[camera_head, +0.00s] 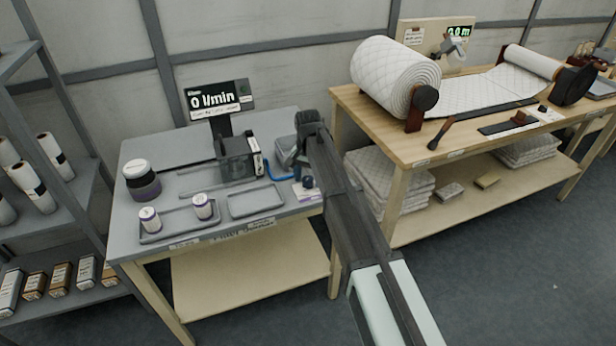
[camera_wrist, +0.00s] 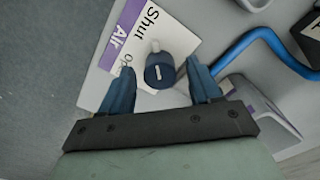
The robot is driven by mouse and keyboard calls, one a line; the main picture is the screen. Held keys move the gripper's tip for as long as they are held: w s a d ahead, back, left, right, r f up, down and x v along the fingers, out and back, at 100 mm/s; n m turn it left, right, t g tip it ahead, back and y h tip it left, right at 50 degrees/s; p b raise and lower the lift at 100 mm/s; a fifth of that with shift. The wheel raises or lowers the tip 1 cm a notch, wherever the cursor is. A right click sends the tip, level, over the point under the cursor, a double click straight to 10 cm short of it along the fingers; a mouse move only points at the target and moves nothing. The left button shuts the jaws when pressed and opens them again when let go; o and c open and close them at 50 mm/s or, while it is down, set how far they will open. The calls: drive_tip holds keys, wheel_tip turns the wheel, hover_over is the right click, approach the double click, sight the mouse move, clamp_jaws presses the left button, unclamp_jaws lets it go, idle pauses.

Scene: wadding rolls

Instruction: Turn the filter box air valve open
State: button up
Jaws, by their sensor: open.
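The air valve knob (camera_wrist: 161,71) is dark blue with a white mark on its top. It sits on a white and purple label card (camera_wrist: 150,30) reading "Air" and "Shut", with another word partly hidden by the knob. In the wrist view my gripper (camera_wrist: 162,80) is open, with one blue finger on each side of the knob and gaps between. In the head view the knob (camera_head: 307,182) is at the front right of the grey table, below my arm. The filter box (camera_head: 238,158) is a dark clear box left of it. The display (camera_head: 217,99) reads 0 l/min.
A blue hose (camera_wrist: 262,36) curves close to the knob's right. A white and purple holder (camera_wrist: 258,115) lies near the right finger. Trays (camera_head: 180,222) with two small jars stand at the table's front left. A wooden table (camera_head: 440,150) with wadding rolls is at right.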

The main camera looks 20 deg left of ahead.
drive_tip(key=shift+c, duration=0.4)
drive_tip(key=c, duration=1)
drive_tip(key=shift+o, duration=0.2)
drive_tip(key=shift+n, duration=0.4)
drive_tip(key=n, duration=1.3)
drive_tip(key=shift+n, duration=2)
